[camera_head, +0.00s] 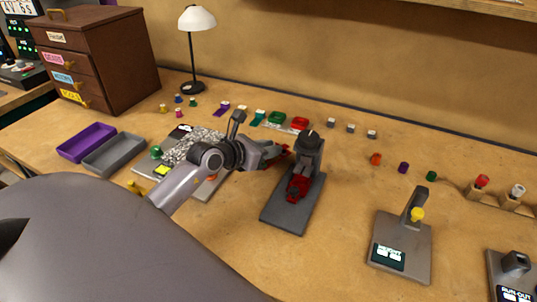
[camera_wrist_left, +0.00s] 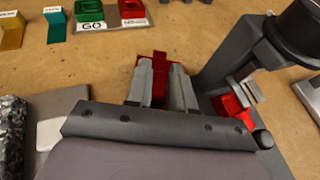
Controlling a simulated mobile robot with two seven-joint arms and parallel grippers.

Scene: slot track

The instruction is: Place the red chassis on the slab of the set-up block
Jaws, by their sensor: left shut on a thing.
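My left gripper (camera_head: 284,152) is shut on the red chassis (camera_wrist_left: 159,78), which sticks out between and beyond its fingers in the left wrist view. In the head view only small red parts of it show at the fingertips. The set-up block has a dark grey slab (camera_head: 290,214) and an upright post (camera_head: 311,146) at its far end. The held chassis is just left of the post. Another red piece (camera_head: 298,188) is at the slab in front of the post; it also shows in the left wrist view (camera_wrist_left: 233,108). My right gripper is not in view.
A grey stand with a display (camera_head: 398,246) is to the right. Purple (camera_head: 87,142) and grey (camera_head: 114,155) bins are at left. The bench between slab and stand is clear.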

